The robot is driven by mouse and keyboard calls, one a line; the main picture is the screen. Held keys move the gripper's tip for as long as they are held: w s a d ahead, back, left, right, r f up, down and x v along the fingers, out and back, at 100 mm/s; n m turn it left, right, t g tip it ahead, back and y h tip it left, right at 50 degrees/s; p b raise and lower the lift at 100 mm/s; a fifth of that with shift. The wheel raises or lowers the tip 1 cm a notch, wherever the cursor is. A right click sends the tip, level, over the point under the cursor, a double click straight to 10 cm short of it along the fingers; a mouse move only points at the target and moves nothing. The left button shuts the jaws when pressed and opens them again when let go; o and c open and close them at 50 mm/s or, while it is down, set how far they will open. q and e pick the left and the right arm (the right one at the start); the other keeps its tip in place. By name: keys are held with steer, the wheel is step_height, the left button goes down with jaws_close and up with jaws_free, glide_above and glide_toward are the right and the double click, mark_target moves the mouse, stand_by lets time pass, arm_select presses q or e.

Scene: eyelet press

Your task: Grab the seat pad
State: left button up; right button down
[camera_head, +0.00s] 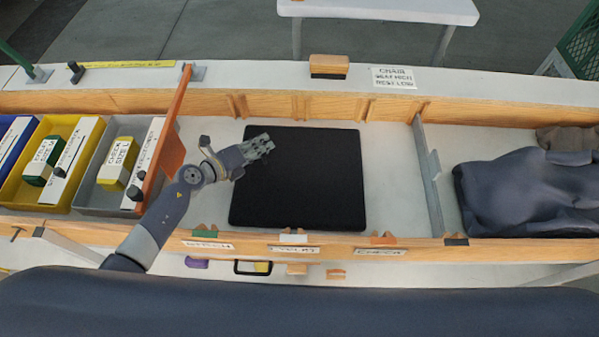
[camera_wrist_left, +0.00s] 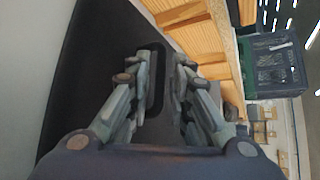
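The seat pad is a black, square, flat pad (camera_head: 305,180) lying in the middle compartment of the long wooden-sided bench. My left gripper (camera_head: 264,145) is over the pad's upper left part in the head view, with its fingers pointing up and right. In the left wrist view, the two fingers (camera_wrist_left: 158,75) are close together, with a narrow dark gap between them. The dark pad surface (camera_wrist_left: 85,75) shows beside them on the left. Whether the fingers touch the pad is unclear. My right gripper is not in view.
An orange upright panel (camera_head: 167,140) stands left of the pad, close to my left arm. Yellow and grey bins (camera_head: 62,125) hold boxes at the left. A grey divider (camera_head: 428,175) separates dark cloth (camera_head: 525,195) at the right. Small labels line the front edge.

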arm_select(q)
jaws_close()
